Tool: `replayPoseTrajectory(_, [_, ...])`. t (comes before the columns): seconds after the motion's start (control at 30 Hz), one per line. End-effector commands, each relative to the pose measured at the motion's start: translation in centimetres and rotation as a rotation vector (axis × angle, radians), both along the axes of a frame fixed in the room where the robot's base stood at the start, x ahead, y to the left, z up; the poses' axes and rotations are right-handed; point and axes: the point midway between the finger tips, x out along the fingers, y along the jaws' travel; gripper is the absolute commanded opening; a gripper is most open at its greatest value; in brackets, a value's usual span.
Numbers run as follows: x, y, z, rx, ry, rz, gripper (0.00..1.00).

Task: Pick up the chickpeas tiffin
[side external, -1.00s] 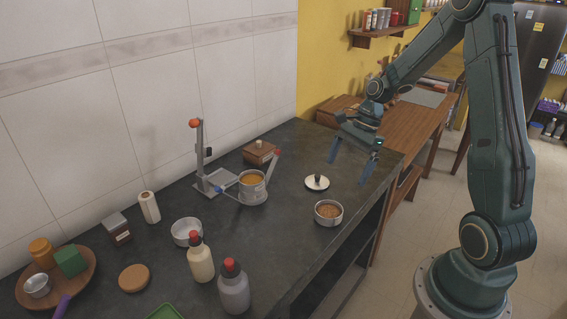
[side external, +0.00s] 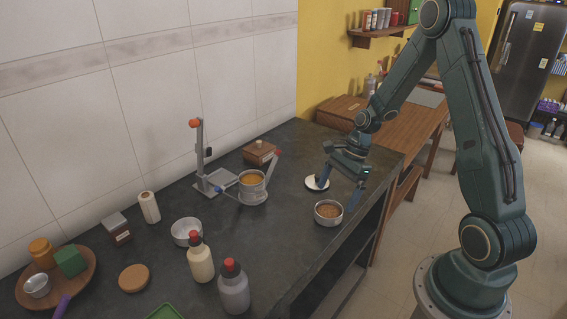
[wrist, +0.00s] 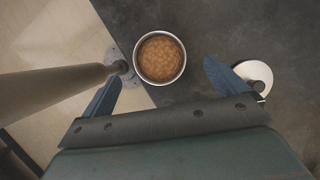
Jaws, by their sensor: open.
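A steel canister holding brown chickpea-like contents (side external: 328,212) stands upright on the dark counter near its front edge. In the wrist view the canister (wrist: 160,56) lies ahead of the fingertips, centred between them. My gripper (side external: 338,193) is open and empty, above the counter just behind the canister and apart from it. Its two blue fingers (wrist: 162,82) show on either side in the wrist view. Another steel canister with orange-yellow contents (side external: 252,187) sits in a grey holder farther left. An empty steel canister (side external: 187,232) stands nearer the left.
Two red-capped bottles (side external: 200,260) (side external: 233,287) stand at the front. A wooden box (side external: 260,153) is at the back. A wooden tray (side external: 88,278) with small items is far left. The counter drops off right of the canister.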

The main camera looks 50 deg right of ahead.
Motion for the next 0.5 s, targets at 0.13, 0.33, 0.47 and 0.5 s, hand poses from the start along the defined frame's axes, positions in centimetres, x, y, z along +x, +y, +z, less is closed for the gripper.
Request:
replayPoseTrajectory(0.13, [0.1,0.3,-0.8,-0.001,0.001,0.000,0.97])
replayPoseTrajectory(0.33, [0.1,0.4,-1.0,-0.001,0.000,0.000,0.97])
replayPoseTrajectory(0.47, [0.1,0.6,-1.3,0.000,0.001,0.001,0.97])
replayPoseTrajectory(0.5, [0.2,0.7,-1.6,0.000,0.001,0.001,0.97])
